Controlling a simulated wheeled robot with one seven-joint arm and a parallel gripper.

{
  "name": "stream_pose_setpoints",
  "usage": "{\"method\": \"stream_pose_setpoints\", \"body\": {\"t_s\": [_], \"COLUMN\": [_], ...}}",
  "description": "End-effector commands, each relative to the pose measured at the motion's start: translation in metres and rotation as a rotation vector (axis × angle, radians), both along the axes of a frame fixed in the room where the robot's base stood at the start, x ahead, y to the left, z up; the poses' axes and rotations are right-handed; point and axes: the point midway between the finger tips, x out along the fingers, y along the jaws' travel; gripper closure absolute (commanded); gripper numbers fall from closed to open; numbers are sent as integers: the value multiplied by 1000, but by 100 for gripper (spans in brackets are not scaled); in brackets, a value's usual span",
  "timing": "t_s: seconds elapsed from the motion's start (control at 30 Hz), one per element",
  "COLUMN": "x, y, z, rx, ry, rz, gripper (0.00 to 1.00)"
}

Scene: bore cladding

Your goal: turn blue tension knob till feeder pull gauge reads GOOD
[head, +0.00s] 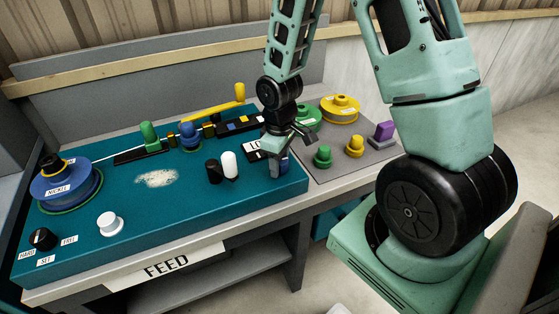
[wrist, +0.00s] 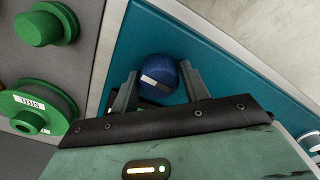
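The blue tension knob (wrist: 158,72) has a white stripe on its top and sits on the teal panel. In the wrist view it lies between the two fingertips. In the head view part of the knob (head: 284,166) shows below my gripper (head: 288,143) near the panel's right end. My gripper (wrist: 159,78) is open, with one finger on each side of the knob and little visible gap; no grip on it shows. A white gauge label starting "LO" (head: 256,145) is partly hidden behind my gripper, and its reading cannot be made out.
A black peg (head: 214,171) and a white peg (head: 230,164) stand just left of my gripper. The blue NICKEL spool (head: 66,187) sits at the far left. Green, yellow and purple parts, including a yellow spool (head: 340,110), stand on the grey surface at right.

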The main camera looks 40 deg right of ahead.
Motion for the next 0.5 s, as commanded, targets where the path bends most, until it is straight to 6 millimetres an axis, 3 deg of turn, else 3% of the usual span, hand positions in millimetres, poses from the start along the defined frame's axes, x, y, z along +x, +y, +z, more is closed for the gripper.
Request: {"method": "stream_pose_setpoints", "body": {"t_s": [0.03, 0.1, 0.5], "x": [0, 0, 0], "y": [0, 0, 0], "z": [0, 0, 1], "rx": [0, 0, 0], "ry": [0, 0, 0], "rz": [0, 0, -64], "gripper": [69, 86, 86]}}
